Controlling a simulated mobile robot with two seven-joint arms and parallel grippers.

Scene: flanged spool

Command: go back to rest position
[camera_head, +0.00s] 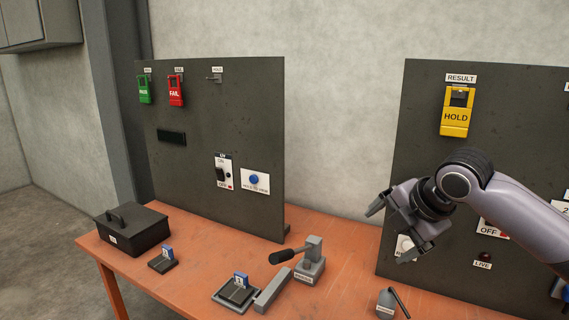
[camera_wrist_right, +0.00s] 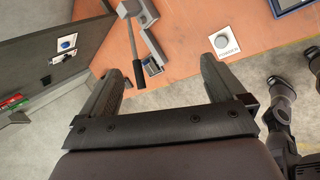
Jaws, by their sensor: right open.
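My right gripper (camera_head: 392,230) is open and empty in front of the right dark panel (camera_head: 418,105), below and left of the yellow HOLD tag. Its two spread fingers also show in the right wrist view (camera_wrist_right: 160,85), with nothing between them. The yellow HOLD tag (camera_head: 456,117) hangs under the RESULT label on that panel, apart from the gripper. My left gripper does not show clearly in either view.
The orange table (camera_head: 205,262) carries a black box (camera_head: 132,230), a small block with a blue tag (camera_head: 163,260), a grey fixture (camera_head: 238,291) and a lever device (camera_head: 311,262). A left panel (camera_head: 225,110) holds green PASS (camera_head: 144,90) and red FAIL (camera_head: 175,91) tags.

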